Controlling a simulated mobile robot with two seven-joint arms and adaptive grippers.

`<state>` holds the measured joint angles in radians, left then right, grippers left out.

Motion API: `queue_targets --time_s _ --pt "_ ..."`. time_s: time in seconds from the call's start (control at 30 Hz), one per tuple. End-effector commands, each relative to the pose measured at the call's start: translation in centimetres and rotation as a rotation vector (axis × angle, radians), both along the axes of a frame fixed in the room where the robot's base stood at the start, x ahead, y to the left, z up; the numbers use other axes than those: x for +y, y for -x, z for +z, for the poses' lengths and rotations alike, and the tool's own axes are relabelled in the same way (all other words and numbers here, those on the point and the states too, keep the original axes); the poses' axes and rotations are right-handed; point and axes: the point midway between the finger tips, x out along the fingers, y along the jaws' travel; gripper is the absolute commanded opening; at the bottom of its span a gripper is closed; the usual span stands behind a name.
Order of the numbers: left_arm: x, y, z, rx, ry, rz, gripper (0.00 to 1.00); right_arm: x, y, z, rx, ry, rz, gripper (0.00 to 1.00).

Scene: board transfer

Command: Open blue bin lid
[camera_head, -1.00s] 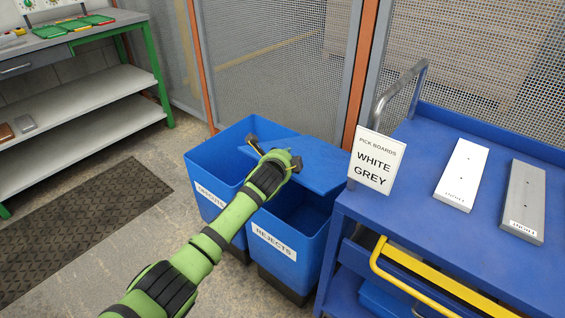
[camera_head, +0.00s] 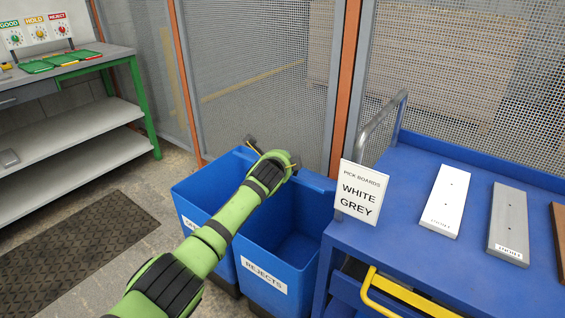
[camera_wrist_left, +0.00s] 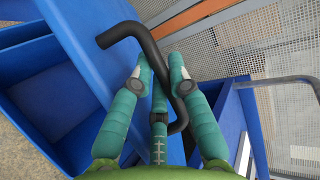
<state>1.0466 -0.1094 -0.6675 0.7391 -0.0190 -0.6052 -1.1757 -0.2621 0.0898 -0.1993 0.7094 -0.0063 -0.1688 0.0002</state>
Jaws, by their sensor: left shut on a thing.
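The blue bin labelled REJECTS (camera_head: 262,277) stands below my left arm, and its empty-looking inside shows from above. Its blue lid (camera_wrist_left: 95,45) shows in the left wrist view as a panel beside the fingers, tilted up toward the back of the bin. A dark bent handle (camera_wrist_left: 130,33) crosses between the fingers. My left gripper (camera_wrist_left: 160,70) is shut on this handle. In the head view the hand hides most of the lid and the handle. My right gripper is not in view.
A second blue bin (camera_head: 200,188) stands left of REJECTS, its label partly hidden. A mesh fence (camera_head: 260,80) rises close behind. A blue cart (camera_head: 400,265) with white and grey boards and a PICK BOARDS sign (camera_head: 361,194) stands close on the right. Floor at left is open.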

Motion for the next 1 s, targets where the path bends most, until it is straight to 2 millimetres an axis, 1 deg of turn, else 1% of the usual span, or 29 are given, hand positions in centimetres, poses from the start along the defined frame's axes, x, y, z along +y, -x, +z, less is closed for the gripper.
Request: queue_targets --time_s 0.03,0.13,0.17,0.2,0.67,0.87,1.0 --pt "0.0 -0.1 0.3 -0.005 -0.001 -0.001 0.00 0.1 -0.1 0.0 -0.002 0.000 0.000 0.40" --pt "0.0 -0.1 0.3 -0.005 -0.001 -0.001 0.00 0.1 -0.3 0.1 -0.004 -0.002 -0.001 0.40" --pt "0.0 -0.1 0.3 -0.005 -0.001 -0.001 0.22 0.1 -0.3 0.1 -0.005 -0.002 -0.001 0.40" --pt "0.1 -0.1 0.3 -0.005 -0.001 -0.001 0.30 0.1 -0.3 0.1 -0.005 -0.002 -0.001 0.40" --pt "0.1 0.3 0.2 -0.003 0.000 0.000 0.30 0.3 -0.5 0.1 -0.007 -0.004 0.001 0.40" --pt "0.4 1.6 0.8 -0.005 0.000 -0.001 0.30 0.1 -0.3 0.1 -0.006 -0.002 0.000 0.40" --pt "0.7 3.0 1.5 -0.006 0.001 -0.001 0.30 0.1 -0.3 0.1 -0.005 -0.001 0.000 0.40"
